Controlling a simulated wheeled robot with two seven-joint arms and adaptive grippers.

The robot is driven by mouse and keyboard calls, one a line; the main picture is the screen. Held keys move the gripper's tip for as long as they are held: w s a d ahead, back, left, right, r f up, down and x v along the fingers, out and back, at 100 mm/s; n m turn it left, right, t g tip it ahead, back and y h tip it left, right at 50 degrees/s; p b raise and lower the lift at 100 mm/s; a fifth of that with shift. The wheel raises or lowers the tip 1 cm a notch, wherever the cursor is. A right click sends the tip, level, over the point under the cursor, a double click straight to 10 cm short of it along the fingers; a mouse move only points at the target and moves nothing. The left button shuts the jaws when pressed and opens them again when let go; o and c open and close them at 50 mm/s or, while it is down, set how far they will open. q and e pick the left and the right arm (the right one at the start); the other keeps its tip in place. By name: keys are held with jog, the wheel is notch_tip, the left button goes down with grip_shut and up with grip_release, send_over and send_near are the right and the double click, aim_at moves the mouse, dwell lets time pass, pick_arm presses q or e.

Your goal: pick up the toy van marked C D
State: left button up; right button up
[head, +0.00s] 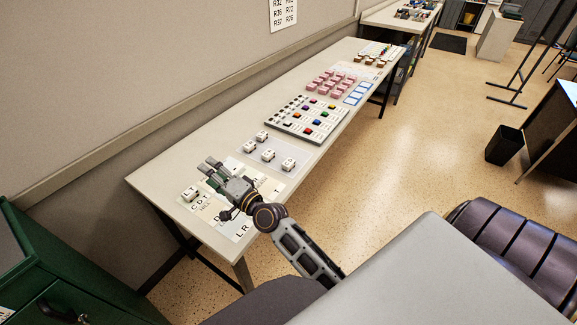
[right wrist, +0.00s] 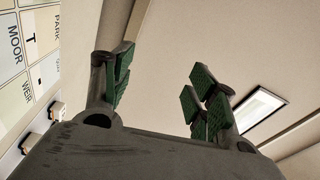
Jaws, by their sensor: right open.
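Several small white toy vans stand on the long table. One van (head: 190,193) sits at the near left end on the lettered sheet, and its mark looks like L T. Others, a back van (head: 262,136), a left van (head: 249,146), a middle van (head: 268,154) and a right van (head: 289,163), stand on or beside a pale mat. Their marks are too small to read, so I cannot tell which is C D. My right gripper (head: 209,169) is open and empty above the lettered sheet, between the single van and the group. My left gripper is not in view.
The lettered sheet (head: 243,229) lies under my right gripper. A board with coloured blocks (head: 307,119) and pink blocks (head: 332,82) stand farther along the table (head: 150,180). The wall runs along its back edge. A green cabinet (head: 60,270) stands at lower left.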

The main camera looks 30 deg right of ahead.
jog(key=w+d+r+m+t+h, duration=0.1)
jog(key=w+d+m+h, duration=0.2)
jog(key=d+m+h, duration=0.6)
jog(key=w+d+r+m+h, duration=0.25)
jog(key=m+h, duration=0.35)
jog(key=m, duration=0.7)
jog(key=s+d+f+m+g+h, duration=0.1)
jog(key=d+f+m+g, duration=0.1)
jog(key=f+m+g, duration=0.2)
jog(key=s+d+f+m+g+h, duration=0.1)
jog(key=f+m+g, duration=0.4)
jog(key=m, duration=0.1)
jog(key=s+d+f+m+g+h, duration=0.2)
jog(key=f+m+g, duration=0.2)
jog(key=m, duration=0.1)
jog(key=shift+d+f+g, duration=0.3)
jog(key=shift+d+f, duration=0.05)
jog(key=shift+s+a+f+m+g, duration=0.1)
jog(key=shift+s+f+m+g, duration=0.2)
jog(key=shift+s+f+g, duration=0.1)
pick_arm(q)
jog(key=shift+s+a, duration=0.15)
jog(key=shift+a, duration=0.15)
